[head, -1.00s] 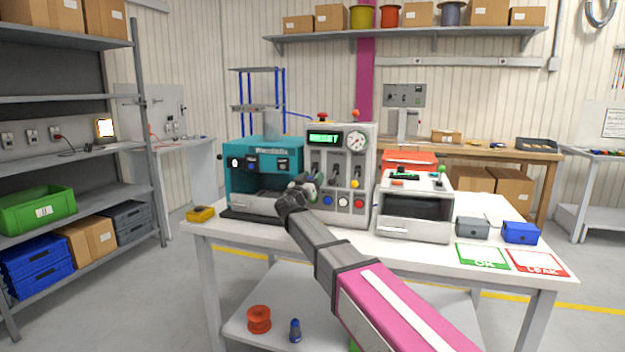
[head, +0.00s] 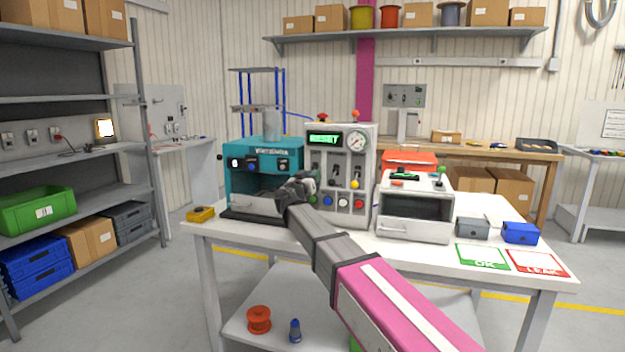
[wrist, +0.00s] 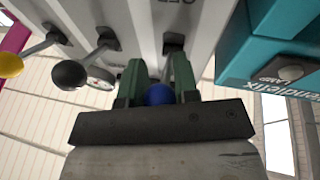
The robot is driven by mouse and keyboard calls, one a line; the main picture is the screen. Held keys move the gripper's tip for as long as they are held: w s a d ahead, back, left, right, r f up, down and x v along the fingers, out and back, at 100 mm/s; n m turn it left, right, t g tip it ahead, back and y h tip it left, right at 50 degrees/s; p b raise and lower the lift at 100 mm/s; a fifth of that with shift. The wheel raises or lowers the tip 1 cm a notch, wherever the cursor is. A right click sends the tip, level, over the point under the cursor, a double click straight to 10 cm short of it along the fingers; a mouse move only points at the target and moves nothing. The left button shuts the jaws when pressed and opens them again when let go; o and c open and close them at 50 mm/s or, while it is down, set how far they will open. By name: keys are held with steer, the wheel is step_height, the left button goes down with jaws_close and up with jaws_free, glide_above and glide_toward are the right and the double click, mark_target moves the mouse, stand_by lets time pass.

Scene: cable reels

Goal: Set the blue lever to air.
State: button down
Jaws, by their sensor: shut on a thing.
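The blue lever's round knob (wrist: 158,94) sits between the two green fingers of my gripper (wrist: 159,78) in the wrist view. The gripper is shut on it. The lever's shaft runs from a slot in the grey panel. In the head view my gripper (head: 307,181) is at the left part of the grey control panel (head: 365,205) and hides the blue lever. The panel's markings for the lever cannot be read.
A black-knobbed lever (wrist: 70,74) and a yellow-knobbed lever (wrist: 10,65) stand beside it. A teal machine (head: 265,153) adjoins the panel at left. A small grey oven-like unit (head: 414,230) stands right. A dial gauge (head: 356,141) tops the panel.

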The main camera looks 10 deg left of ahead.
steer(key=r+g, duration=0.1)
steer(key=g+y, duration=0.1)
steer(key=g, duration=0.1)
steer(key=shift+s+r+n, duration=0.15)
steer(key=shift+r+n, duration=0.25)
steer(key=shift+w+r+n+g+y, duration=0.1)
steer(key=shift+r+n+g+y, duration=0.3)
steer(key=shift+g, duration=0.85)
steer(key=shift+w+r+g+y, duration=0.1)
steer(key=shift+r+g, duration=0.45)
steer(key=shift+g, duration=0.7)
steer(key=c, duration=0.9)
jaws_free()
steer(key=shift+o, duration=0.2)
steer(key=v, duration=1)
steer(key=shift+s+r, duration=0.2)
steer(key=shift+s, duration=0.1)
steer(key=shift+a, duration=0.1)
